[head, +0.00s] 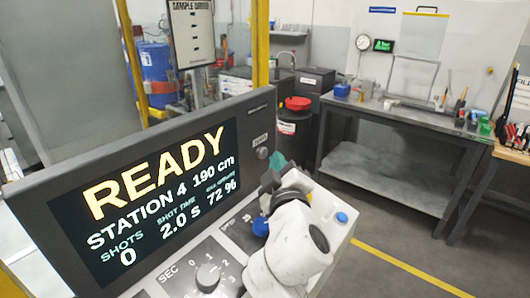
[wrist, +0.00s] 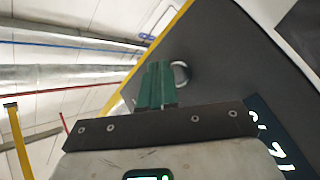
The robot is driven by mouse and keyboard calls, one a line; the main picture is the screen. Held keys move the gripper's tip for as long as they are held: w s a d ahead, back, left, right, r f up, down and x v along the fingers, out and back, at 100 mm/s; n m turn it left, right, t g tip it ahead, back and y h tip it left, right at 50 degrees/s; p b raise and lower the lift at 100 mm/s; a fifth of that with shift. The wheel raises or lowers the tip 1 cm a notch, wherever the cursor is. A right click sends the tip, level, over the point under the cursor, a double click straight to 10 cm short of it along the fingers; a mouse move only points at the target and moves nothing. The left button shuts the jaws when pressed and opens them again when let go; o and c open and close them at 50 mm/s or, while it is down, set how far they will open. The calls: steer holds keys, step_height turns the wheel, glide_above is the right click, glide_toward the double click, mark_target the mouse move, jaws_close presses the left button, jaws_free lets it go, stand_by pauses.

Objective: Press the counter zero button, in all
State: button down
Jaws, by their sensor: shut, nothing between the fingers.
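A round button (head: 262,153) with a pale ring sits at the right side of the dark display panel (head: 150,130), under a small label too blurred to read. In the wrist view the ringed button (wrist: 181,73) shows just beyond and right of my fingertips, partly hidden behind them. My gripper (head: 278,160) has green fingers, shut with nothing between them. It also shows in the wrist view (wrist: 158,75), pointing at the panel face. I cannot tell whether the fingertips touch the button. The screen reads READY, station 4, 190 cm, shots 0, 2.0 s, 72 %.
Below the screen is a console with a dial (head: 208,277) marked SEC and a blue button (head: 342,217). Another blue piece (head: 260,226) is beside my arm. A grey workbench (head: 400,110) stands behind, with clear floor before it. A yellow post (head: 260,45) rises behind the panel.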

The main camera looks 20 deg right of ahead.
steer(key=s+d+p, duration=0.1)
steer(key=s, duration=0.1)
steer(key=s+d+p, duration=0.1)
steer(key=s+d, duration=0.1)
stand_by(0.7)
steer(key=shift+f, duration=0.1)
stand_by(0.5)
